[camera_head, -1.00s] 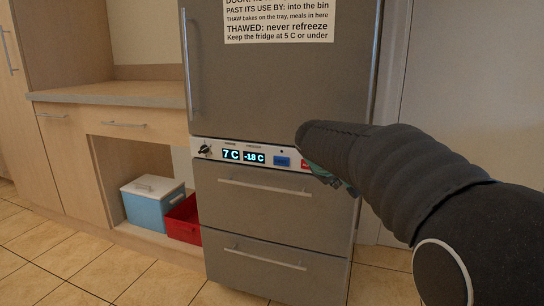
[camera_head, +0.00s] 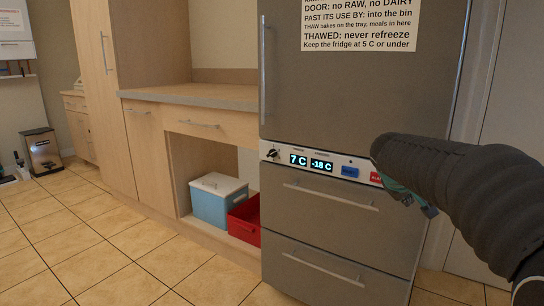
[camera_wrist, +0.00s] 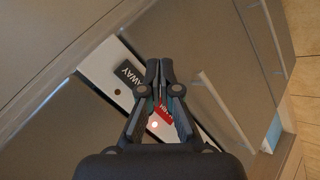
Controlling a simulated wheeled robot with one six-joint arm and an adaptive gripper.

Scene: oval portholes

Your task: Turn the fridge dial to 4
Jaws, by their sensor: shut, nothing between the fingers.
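The fridge dial (camera_head: 272,154) is a small dark knob at the left end of the white control strip (camera_head: 282,148) between the fridge's upper door and its drawers. Its pointer setting is too small to read. Beside it the displays (camera_head: 310,162) read 7 C and -18 C. My gripper (camera_head: 432,211) is at the right end of the strip, mostly hidden behind my dark arm. In the wrist view my gripper (camera_wrist: 158,66) is shut and empty in front of the strip, by a dark AWAY button (camera_wrist: 130,74) and a red button (camera_wrist: 163,113). The dial is not visible there.
A notice (camera_head: 360,24) is on the upper door (camera_head: 350,90). Long handles project from the door (camera_head: 263,70) and drawers (camera_head: 330,196). A blue and white box (camera_head: 218,205) and a red crate (camera_head: 232,222) sit left of the fridge.

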